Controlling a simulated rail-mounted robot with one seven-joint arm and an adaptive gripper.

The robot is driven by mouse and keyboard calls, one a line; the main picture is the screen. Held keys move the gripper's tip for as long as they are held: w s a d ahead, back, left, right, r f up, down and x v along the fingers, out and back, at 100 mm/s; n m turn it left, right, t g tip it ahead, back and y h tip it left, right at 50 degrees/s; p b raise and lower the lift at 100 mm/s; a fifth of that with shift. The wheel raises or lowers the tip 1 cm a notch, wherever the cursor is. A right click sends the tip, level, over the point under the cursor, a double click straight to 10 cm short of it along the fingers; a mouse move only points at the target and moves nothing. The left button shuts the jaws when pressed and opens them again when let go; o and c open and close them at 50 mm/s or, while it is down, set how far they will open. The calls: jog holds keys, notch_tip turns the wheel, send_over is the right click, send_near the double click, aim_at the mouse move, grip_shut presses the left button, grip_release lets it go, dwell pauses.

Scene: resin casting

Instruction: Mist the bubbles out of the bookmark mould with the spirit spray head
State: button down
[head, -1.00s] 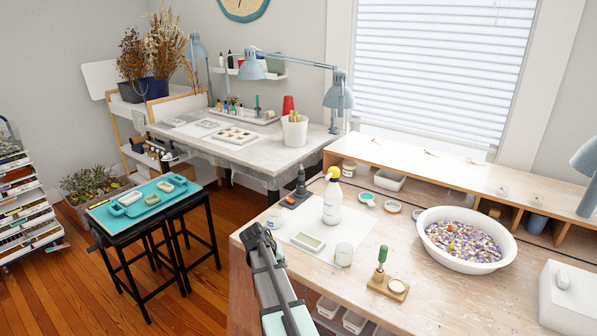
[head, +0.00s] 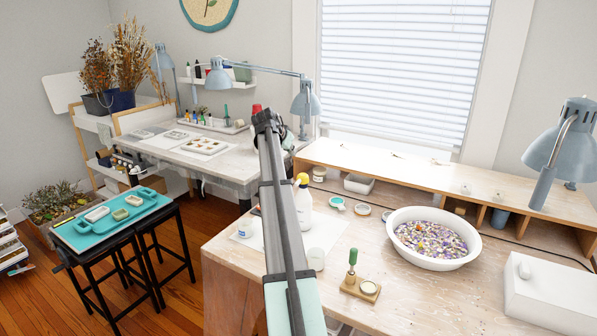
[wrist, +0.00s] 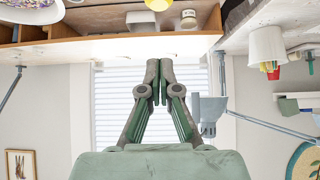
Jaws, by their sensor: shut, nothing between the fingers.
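The spray bottle (head: 304,207), white with a yellow head, stands upright on the workbench, partly covered by my arm. A yellow part at the top edge of the wrist view (wrist: 158,5) looks like its head. The white mat (head: 328,232) lies beside it. The pale mould seen on that mat earlier is hidden behind my arm now, so its bubbles cannot be seen. My gripper (head: 266,117) is raised well above the bench, beyond the bottle, touching nothing. In the wrist view my gripper (wrist: 164,98) is shut and empty.
A glass jar (head: 316,259) and a green-handled stamp (head: 352,262) stand near the bottle. A white bowl of petals (head: 433,262) sits to the right. A blue lamp (head: 306,100) and a low shelf (head: 410,175) stand behind.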

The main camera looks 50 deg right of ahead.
jog(key=shift+d, duration=0.1)
dwell(0.3)
jog(key=p, duration=0.3)
send_over(301, 176)
notch_tip(301, 176, down, 6)
jog(key=shift+w+f, duration=0.1)
jog(key=shift+f, duration=0.15)
notch_tip(301, 176, down, 3)
jog(key=shift+f+p, duration=0.15)
jog(key=shift+p, duration=0.35)
jog(key=shift+f, duration=0.65)
